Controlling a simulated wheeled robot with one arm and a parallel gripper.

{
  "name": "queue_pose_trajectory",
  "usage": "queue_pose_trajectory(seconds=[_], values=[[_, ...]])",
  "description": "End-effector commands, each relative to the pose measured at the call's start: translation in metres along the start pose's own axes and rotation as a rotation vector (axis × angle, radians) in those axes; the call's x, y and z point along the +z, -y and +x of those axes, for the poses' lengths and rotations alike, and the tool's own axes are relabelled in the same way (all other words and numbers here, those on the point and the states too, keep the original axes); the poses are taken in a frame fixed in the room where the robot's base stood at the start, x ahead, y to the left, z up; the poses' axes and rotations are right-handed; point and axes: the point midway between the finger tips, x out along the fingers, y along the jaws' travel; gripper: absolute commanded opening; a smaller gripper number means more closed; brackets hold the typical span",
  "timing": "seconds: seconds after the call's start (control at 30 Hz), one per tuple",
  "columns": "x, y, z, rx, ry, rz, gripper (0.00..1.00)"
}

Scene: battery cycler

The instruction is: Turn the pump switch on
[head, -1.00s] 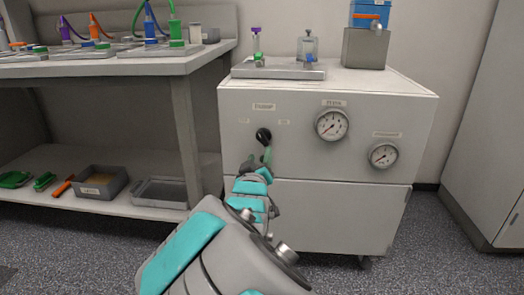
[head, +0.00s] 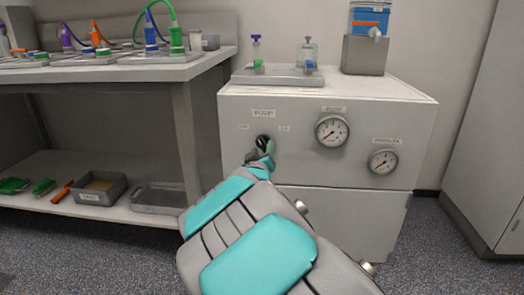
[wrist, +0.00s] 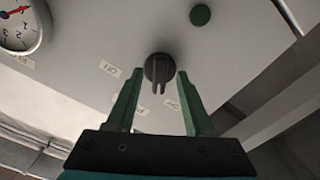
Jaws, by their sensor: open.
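In the head view the pump switch (head: 264,141) sits under a label and is partly covered by my gripper (head: 257,156). In the wrist view my gripper (wrist: 157,88) is open, with one green finger on each side of the knob. The fingers look apart from the knob; I cannot tell how near the tips are to the panel.
Two gauges (head: 332,130) and (head: 383,161) are on the cabinet front right of the switch. A tray (head: 277,75) and a blue container (head: 369,16) stand on top. A bench (head: 190,68) with bottles is at the left. A round green part (wrist: 200,15) shows near the knob.

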Motion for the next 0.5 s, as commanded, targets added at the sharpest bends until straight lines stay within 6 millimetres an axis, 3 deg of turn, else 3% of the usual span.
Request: queue_pose_trajectory(seconds=[0.07, 0.5], values=[[-0.0001, 0.0001, -0.0001, 0.000, 0.000, 0.000, 0.48], [-0.0002, 0.0003, -0.0002, 0.000, 0.000, 0.000, 0.00]])
